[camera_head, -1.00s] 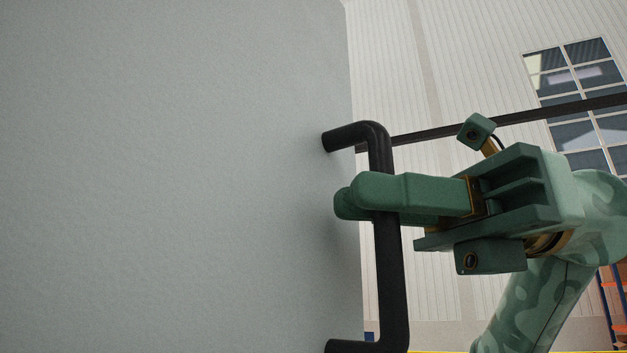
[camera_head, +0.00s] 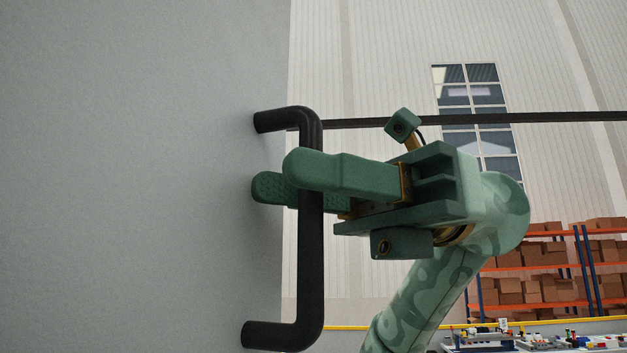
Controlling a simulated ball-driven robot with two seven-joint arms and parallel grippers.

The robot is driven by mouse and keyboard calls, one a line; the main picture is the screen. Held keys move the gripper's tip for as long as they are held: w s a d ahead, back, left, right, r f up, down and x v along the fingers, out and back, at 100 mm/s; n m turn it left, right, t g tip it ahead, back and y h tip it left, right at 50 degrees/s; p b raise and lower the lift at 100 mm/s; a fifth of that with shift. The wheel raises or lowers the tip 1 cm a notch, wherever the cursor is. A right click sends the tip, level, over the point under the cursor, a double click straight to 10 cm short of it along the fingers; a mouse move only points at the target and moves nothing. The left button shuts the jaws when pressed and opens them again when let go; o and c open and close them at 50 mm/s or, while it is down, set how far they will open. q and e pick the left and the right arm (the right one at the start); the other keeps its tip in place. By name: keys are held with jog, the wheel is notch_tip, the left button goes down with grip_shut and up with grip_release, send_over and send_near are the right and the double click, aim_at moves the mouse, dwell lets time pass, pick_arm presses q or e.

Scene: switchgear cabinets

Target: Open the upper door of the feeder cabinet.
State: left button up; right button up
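A large plain grey panel (camera_head: 130,180), which appears to be the cabinet door, fills the left of the head view. A black U-shaped bar handle (camera_head: 311,260) stands out from it near its right edge, with its long grip upright. My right gripper (camera_head: 278,177) comes in from the right at the handle's upper half. One green finger passes in front of the bar and the other behind it. The fingers look shut on the bar, though the front finger hides the contact. The rest of the cabinet cannot be made out. My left gripper is not in view.
A dark horizontal bar (camera_head: 560,117) crosses behind the gripper to the right edge. Farther back are a pale ribbed wall, a window (camera_head: 472,100), shelves with brown boxes (camera_head: 545,290) and a table with small items (camera_head: 540,341). The space right of the panel looks open.

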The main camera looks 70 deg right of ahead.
jog(key=p+v, duration=0.1)
jog(key=v, duration=1.1)
